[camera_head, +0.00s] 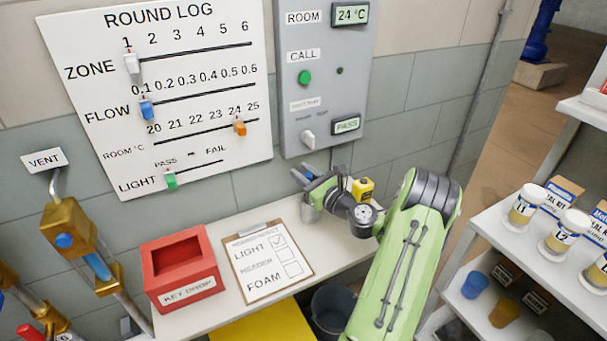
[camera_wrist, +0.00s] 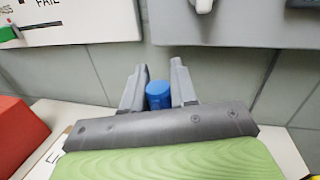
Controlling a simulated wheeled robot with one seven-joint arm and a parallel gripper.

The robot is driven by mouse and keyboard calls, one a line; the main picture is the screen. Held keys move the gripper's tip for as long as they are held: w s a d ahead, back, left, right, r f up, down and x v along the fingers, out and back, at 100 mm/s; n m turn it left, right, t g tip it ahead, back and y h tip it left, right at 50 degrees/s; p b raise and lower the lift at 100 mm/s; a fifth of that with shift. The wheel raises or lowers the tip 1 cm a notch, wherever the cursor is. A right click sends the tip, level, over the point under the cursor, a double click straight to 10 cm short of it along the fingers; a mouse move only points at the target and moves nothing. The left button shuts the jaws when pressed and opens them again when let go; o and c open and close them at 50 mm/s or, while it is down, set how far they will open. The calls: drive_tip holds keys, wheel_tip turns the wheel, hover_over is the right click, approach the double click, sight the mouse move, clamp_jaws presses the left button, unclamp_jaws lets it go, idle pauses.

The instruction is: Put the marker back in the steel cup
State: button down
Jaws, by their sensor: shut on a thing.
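My gripper (camera_head: 312,176) is above the back of the white ledge, in front of the tiled wall and below the grey panel. In the wrist view, my gripper (camera_wrist: 157,80) is shut on the marker, whose blue round end (camera_wrist: 158,94) shows between the two grey fingers. The rest of the marker is hidden by the gripper body.
A red key-drop box (camera_head: 181,268) and a clipboard (camera_head: 266,263) lie left of my arm on the ledge (camera_head: 222,318). A yellow object (camera_head: 363,188) is close to my wrist. A grey control panel (camera_head: 322,80) hangs above. Shelves with jars (camera_head: 525,208) stand at right.

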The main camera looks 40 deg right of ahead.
drive_tip(key=c, duration=0.8)
unclamp_jaws()
drive_tip(key=s+a+p, duration=0.1)
drive_tip(key=s, duration=1.4)
drive_tip(key=shift+s+a+f, duration=0.15)
drive_tip(key=shift+s+f, duration=0.2)
